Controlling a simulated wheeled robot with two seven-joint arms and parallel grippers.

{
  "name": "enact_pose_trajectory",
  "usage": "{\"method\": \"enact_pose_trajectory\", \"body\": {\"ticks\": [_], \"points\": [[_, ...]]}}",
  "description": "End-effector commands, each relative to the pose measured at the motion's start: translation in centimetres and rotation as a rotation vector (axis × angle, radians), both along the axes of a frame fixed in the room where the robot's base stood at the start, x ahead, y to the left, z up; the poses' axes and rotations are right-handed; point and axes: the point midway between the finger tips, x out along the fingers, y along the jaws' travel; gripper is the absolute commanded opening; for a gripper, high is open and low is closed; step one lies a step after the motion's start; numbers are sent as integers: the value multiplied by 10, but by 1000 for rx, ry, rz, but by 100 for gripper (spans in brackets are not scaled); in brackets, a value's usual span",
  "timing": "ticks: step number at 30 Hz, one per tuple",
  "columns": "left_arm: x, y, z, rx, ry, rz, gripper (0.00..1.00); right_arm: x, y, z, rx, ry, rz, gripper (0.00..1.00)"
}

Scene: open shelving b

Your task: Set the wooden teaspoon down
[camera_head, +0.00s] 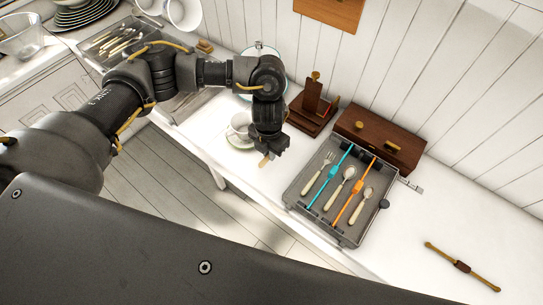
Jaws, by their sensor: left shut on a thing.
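My left gripper (267,150) hangs over the white counter, left of the grey cutlery tray. It is shut on the wooden teaspoon (264,160), of which only a short tan end shows below the fingers. The rest of the teaspoon is hidden by the gripper. The grey cutlery tray (293,192) holds a fork (319,172) and two spoons with cream handles, a larger one (340,187) and a smaller one (361,206). A turquoise divider (330,176) and an orange divider (355,192) separate them. My right gripper is not in view.
A cup (240,125) on a saucer stands just left of the gripper. A dark wooden stand (312,108) and wooden box (378,142) are behind the tray. A brown stick-like object (462,267) lies at right. Counter between is clear. A metal cutlery tray (97,55) sits far left.

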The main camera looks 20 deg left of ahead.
Motion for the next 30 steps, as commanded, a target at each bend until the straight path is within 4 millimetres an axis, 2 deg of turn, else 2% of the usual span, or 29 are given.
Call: {"method": "enact_pose_trajectory", "body": {"ticks": [8,15,28,29,30], "points": [[4,-6,-9,1,2,0,0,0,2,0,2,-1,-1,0],[4,-7,-38,0,3,2,0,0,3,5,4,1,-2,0],[5,-7,-46,1,1,0,0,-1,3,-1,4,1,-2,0],[5,-7,-44,1,1,0,15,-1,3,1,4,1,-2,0],[5,-7,-44,1,1,0,21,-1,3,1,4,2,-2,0]]}}
